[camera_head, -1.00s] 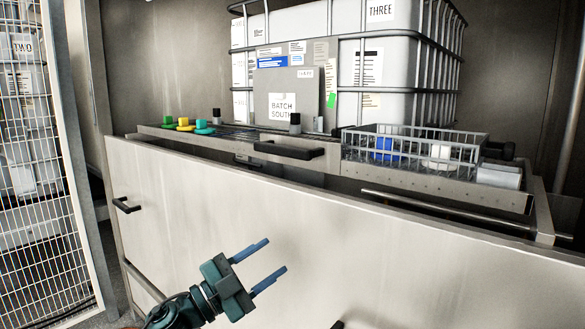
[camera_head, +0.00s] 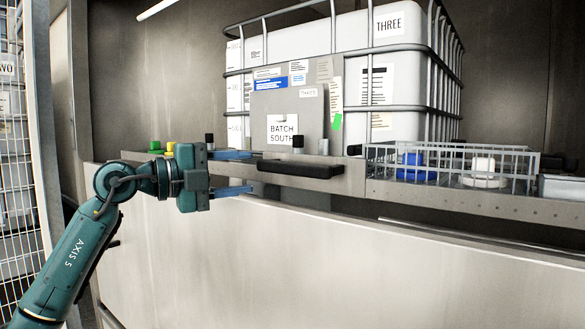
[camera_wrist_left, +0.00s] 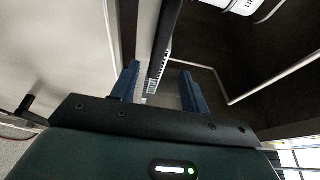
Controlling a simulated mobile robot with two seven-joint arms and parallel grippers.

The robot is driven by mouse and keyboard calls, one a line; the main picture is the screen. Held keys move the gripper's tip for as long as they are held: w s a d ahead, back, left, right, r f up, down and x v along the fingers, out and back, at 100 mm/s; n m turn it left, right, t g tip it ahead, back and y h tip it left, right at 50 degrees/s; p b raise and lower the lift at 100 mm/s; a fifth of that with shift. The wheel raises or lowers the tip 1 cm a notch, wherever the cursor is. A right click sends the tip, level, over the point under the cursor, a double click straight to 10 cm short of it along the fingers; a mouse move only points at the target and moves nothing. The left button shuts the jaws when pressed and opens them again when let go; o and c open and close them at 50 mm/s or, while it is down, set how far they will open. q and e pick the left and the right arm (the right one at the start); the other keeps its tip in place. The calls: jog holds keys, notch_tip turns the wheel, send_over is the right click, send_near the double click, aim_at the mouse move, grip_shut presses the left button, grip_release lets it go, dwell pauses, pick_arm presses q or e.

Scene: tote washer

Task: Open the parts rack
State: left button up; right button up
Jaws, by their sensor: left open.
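A long grey metal rack front (camera_head: 430,196) runs along the top of the pale panel. A black bar handle (camera_head: 300,168) is on its middle part. My left gripper (camera_head: 251,172) is open and empty just left of the handle. Its two blue fingers point right, one a little above and one a little below the handle's level. In the left wrist view, a dark bar (camera_wrist_left: 168,28) lies ahead, beyond the open fingers; I take it for the handle. My right gripper is not in view.
A wire basket (camera_head: 520,165) with a blue part (camera_head: 411,165) and a white part (camera_head: 484,172) stands at right. A caged white tank (camera_head: 345,110) stands behind. Yellow and green knobs (camera_head: 155,147) are at left. A mesh fence (camera_head: 12,200) is at far left.

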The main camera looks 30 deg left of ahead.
aim_at(286, 168)
pick_arm(q)
jog(key=p+x, duration=0.3)
jog(key=x, duration=0.7)
jog(key=shift+w, duration=0.25)
jog(key=shift+w+d, duration=0.25)
jog(key=shift+w, duration=0.1)
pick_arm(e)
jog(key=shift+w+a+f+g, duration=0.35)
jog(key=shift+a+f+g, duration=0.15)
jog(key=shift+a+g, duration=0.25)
pick_arm(q)
grip_shut()
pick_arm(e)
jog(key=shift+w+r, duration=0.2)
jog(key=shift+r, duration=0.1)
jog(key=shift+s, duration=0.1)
